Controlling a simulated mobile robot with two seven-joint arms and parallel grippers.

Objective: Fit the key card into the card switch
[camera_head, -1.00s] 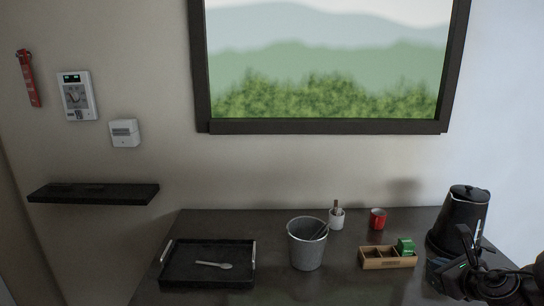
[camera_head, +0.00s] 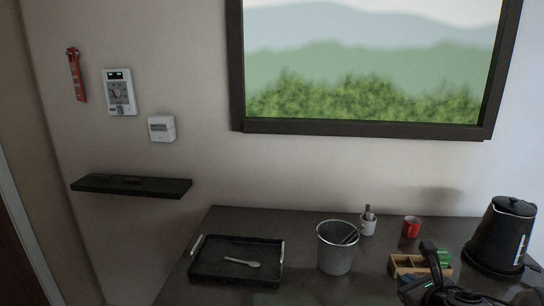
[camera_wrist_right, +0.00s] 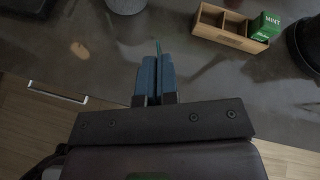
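The card switch (camera_head: 162,128) appears to be the small white box with a slot on the wall, below and right of a white panel. My right gripper (camera_wrist_right: 157,62) has its blue fingers shut close together over the counter front. In the head view, the right gripper (camera_head: 412,289) is low at the right, in front of the wooden box, far from the card switch. My left gripper is in neither view.
A dark shelf (camera_head: 92,186) juts from the wall under the switch. The counter holds a black tray (camera_head: 205,276) with a spoon, a grey bucket (camera_head: 337,255), a red mug (camera_head: 411,228), a wooden box (camera_head: 400,271) with a green mint packet, and a black kettle (camera_head: 497,240).

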